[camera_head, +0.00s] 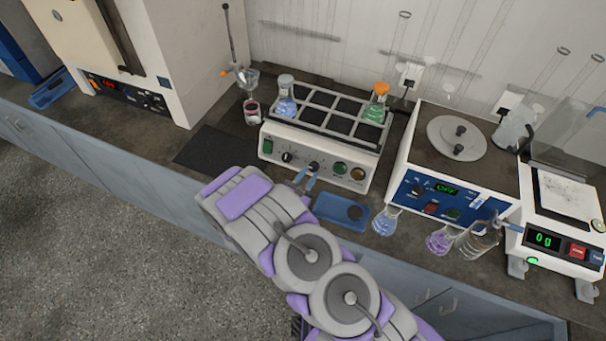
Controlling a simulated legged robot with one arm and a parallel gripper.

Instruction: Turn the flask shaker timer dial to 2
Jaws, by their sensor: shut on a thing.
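The flask shaker (327,164) is a white box on the bench with a grey rack on top. Its front panel has two black dials, a green switch at the left and round lights at the right. My gripper (308,176) is at the front panel, shut on the right black dial (314,165). The fingers partly cover this dial, and its pointer and scale are too small to read. The left black dial (287,156) is free.
A balance (545,261) stands farther right. A dark mat (200,150) lies left of the shaker.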

